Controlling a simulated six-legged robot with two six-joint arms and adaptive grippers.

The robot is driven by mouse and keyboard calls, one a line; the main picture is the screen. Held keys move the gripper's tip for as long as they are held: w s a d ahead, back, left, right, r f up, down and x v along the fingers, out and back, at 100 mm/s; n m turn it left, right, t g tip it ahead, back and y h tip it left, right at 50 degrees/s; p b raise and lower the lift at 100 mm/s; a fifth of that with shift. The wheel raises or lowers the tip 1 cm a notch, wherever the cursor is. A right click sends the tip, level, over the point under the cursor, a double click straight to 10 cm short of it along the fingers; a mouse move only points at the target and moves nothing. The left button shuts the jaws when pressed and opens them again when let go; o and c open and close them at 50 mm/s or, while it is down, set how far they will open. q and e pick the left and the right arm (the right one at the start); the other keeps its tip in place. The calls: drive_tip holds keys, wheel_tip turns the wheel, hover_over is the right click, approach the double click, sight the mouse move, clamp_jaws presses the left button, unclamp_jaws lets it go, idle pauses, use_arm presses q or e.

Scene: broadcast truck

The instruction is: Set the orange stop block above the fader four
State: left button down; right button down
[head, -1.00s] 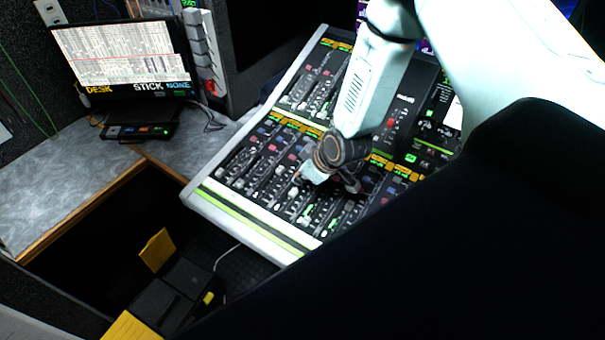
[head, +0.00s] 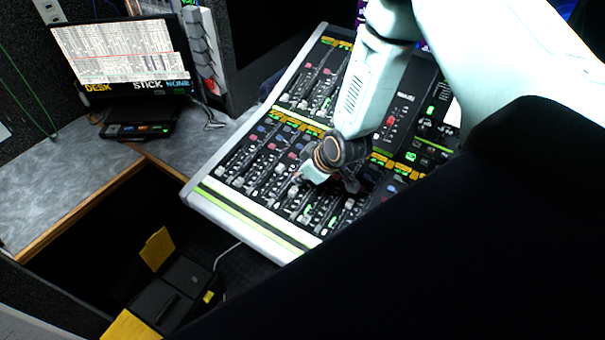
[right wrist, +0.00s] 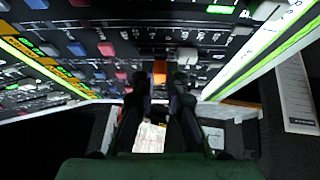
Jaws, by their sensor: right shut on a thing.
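The mixing console (head: 245,222) has rows of faders and lit buttons, and my right arm reaches down over its middle. My right gripper (right wrist: 160,82) is shut on the orange stop block (right wrist: 160,68), which shows between the fingertips in the right wrist view. In the head view the right gripper (head: 335,176) is low over the fader rows and the block cannot be made out. Faders and coloured buttons lie close to the block in the right wrist view. I cannot tell which fader is four, or whether the block touches the panel. My left gripper is not in view.
A monitor (head: 120,55) reading "DESK STICK NONE" stands on the grey desk (head: 60,185) at left, with a small black box (head: 138,130) before it. A black case with yellow parts (head: 158,248) lies below. A pale sheet (right wrist: 296,95) shows at right in the wrist view.

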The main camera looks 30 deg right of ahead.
drive_tip(key=shift+d+f+b, duration=0.15)
drive_tip(key=shift+f+b, duration=0.65)
drive_tip(key=shift+f, duration=0.3)
drive_tip(key=c, duration=1.3)
unclamp_jaws()
drive_tip(key=v, duration=1.2)
